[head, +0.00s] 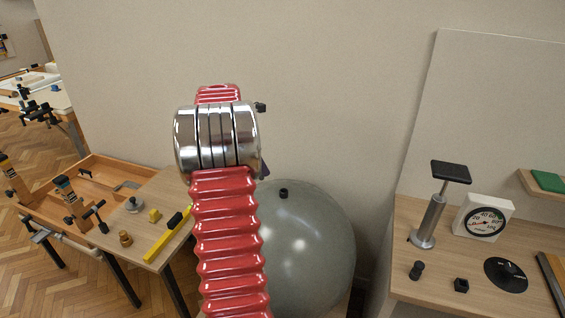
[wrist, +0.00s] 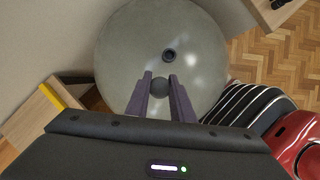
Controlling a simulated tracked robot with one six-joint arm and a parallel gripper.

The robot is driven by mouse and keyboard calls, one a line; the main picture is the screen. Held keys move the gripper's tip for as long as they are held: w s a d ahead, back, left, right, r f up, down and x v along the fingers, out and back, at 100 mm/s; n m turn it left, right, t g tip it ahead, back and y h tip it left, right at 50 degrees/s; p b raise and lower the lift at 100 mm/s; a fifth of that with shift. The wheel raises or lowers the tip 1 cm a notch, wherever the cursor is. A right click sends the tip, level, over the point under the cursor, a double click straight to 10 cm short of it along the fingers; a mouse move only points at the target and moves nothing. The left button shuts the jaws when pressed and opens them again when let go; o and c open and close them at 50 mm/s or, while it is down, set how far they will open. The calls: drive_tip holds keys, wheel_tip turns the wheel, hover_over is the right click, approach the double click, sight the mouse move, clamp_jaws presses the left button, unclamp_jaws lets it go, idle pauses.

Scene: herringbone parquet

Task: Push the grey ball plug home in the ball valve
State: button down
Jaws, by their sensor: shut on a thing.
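The big grey ball (head: 318,255) stands between two tables; it also fills the upper middle of the wrist view (wrist: 125,50). Its valve (head: 284,193) is a small dark collar on top, and in the wrist view it shows as a dark ring (wrist: 169,55) with a darker centre. My gripper (wrist: 160,78) is shut on the grey ball plug (wrist: 160,86), a small dark rounded piece between the two fingers. In the wrist view the plug lies just below the valve, apart from it; its height above the ball is hard to tell. My arm hides most of the gripper in the head view.
The left table holds a yellow level (head: 167,234), a yellow block (head: 154,215), a brass piece (head: 126,239) and clamps. The right table holds a hand pump (head: 432,215), a pressure gauge (head: 484,218), a black disc (head: 506,275) and small black parts. A wall stands behind.

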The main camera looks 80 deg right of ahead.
drive_tip(key=s+d+r, duration=0.1)
drive_tip(key=s+d, duration=0.1)
drive_tip(key=s, duration=0.4)
drive_tip(key=shift+s+d+r+n, duration=0.15)
drive_tip(key=shift+s+d+n, duration=0.2)
drive_tip(key=shift+s+n, duration=0.05)
drive_tip(key=shift+s+f, duration=0.1)
drive_tip(key=shift+f, duration=2.8)
drive_tip(key=shift+f, duration=1.6)
drive_tip(key=c, duration=1.5)
unclamp_jaws()
drive_tip(key=shift+o, duration=0.2)
